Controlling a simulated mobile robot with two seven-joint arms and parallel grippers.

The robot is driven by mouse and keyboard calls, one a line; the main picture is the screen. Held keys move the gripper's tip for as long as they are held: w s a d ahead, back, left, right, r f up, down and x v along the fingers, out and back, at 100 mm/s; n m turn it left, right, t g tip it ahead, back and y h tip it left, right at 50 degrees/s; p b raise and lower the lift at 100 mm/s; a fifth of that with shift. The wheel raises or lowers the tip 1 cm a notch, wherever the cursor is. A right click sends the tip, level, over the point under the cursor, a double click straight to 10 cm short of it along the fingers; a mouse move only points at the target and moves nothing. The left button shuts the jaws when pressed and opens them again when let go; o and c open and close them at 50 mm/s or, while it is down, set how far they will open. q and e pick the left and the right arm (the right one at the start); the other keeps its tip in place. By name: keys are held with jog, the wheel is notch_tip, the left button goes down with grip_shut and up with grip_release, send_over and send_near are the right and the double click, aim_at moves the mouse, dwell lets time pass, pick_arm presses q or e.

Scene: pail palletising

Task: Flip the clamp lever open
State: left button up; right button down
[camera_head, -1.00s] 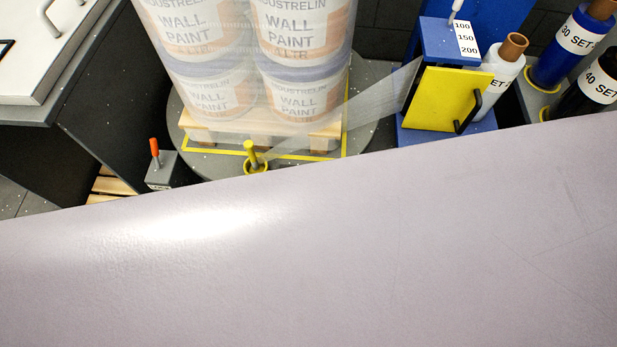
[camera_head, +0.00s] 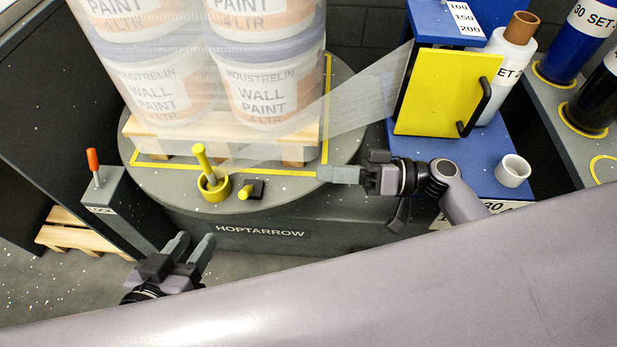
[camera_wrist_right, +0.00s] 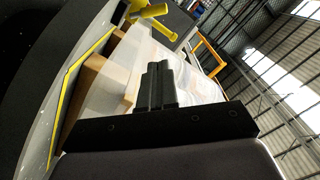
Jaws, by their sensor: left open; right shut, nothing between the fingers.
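The clamp lever, a yellow bar with a rounded end (camera_head: 202,160), leans up out of a round yellow base (camera_head: 217,193) at the turntable's front edge. A strip of clear film (camera_head: 350,112) runs to it from the right. The lever also shows at the top of the right wrist view (camera_wrist_right: 152,11). My right gripper (camera_head: 322,173) is shut and empty, to the right of the lever and apart from it, pointing left. Its closed fingers (camera_wrist_right: 158,85) show in the right wrist view. My left gripper (camera_head: 191,241) is open and empty, below the lever and in front of the turntable.
Film-wrapped paint pails (camera_head: 265,88) stand on a wooden pallet (camera_head: 230,136) on the grey turntable (camera_head: 345,135). An orange-handled lever (camera_head: 94,165) on a grey post stands left. A yellow panel (camera_head: 440,92) with a black handle is at right. My arm crosses the foreground.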

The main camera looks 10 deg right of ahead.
send_near(248, 190)
jog(key=w+a+r, duration=0.1)
jog(key=w, duration=0.1)
jog(key=w+a+r, duration=0.1)
jog(key=w+a, duration=0.1)
jog(key=shift+r, duration=0.2)
jog(key=shift+s+a+f+b, duration=0.15)
jog(key=shift+a+f+b, duration=0.05)
jog(key=shift+a+f, duration=0.25)
jog(key=shift+s+a+f+b, duration=0.15)
jog(key=shift+a+f, duration=0.15)
jog(key=shift+a, duration=0.2)
pick_arm(q)
jog(key=shift+w+d+f+h, duration=0.1)
jog(key=shift+d+h, duration=0.15)
jog(key=shift+h, duration=0.05)
pick_arm(e)
jog(key=shift+s+a+f, duration=0.2)
jog(key=shift+a+f, duration=0.1)
jog(key=shift+a, duration=0.25)
pick_arm(q)
jog(key=shift+f, duration=0.1)
